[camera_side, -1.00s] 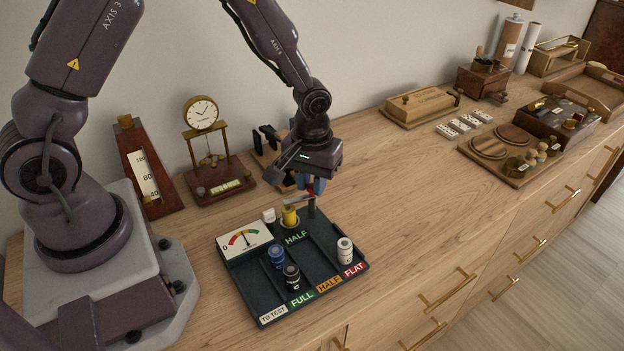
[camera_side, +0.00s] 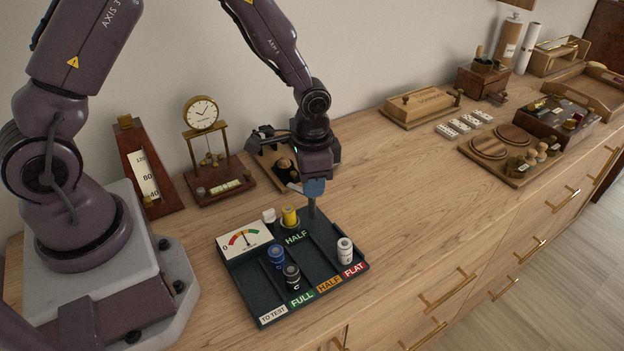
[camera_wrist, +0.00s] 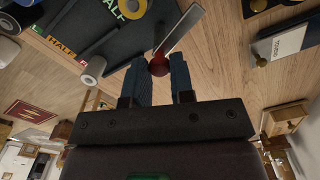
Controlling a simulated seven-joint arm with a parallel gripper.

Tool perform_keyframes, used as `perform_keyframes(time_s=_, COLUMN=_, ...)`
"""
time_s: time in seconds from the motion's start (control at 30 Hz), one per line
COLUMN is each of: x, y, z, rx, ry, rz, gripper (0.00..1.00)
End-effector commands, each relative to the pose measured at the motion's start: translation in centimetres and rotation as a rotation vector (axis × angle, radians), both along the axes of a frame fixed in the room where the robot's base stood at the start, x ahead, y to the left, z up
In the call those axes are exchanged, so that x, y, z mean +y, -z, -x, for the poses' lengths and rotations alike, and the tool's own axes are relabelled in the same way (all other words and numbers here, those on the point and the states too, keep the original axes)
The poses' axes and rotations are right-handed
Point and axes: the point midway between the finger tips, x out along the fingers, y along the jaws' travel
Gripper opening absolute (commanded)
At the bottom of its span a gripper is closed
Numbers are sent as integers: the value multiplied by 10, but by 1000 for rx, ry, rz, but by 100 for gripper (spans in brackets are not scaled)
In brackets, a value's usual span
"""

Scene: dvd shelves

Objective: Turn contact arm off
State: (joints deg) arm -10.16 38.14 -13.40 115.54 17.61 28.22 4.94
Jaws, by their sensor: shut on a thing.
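The battery tester is a dark tray (camera_side: 262,297) with a gauge (camera_side: 243,240) at its back left. The contact arm is a flat silver lever with a red knob (camera_wrist: 159,66); its bar (camera_wrist: 182,30) shows in the wrist view. A dark post (camera_side: 312,208) stands at the tray's back right, under my gripper (camera_side: 314,187). My blue fingers are shut around the red knob, which the side view hides. A yellow cell (camera_side: 289,217) stands upright near the post. The wrist view shows the bar apart from the yellow cell (camera_wrist: 132,7).
A blue cell (camera_side: 277,255), a black cell (camera_side: 292,276) and a white cell (camera_side: 344,250) stand in the tray. A clock (camera_side: 201,114) and a metronome-like stand (camera_side: 144,172) are behind. The tabletop right of the tray is clear.

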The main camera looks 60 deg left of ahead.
Motion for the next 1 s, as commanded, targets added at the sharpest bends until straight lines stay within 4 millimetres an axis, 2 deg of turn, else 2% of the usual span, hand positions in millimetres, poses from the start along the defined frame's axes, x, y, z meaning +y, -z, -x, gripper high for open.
perform_keyframes(time_s=0.2, x=0, y=0, z=-1, rx=-2, ry=183, rz=0, gripper=0)
perform_keyframes(time_s=0.5, x=0, y=0, z=-1, rx=-2, ry=357, rz=0, gripper=0)
perform_keyframes(time_s=1.0, x=0, y=0, z=-1, rx=-2, ry=433, rz=0, gripper=0)
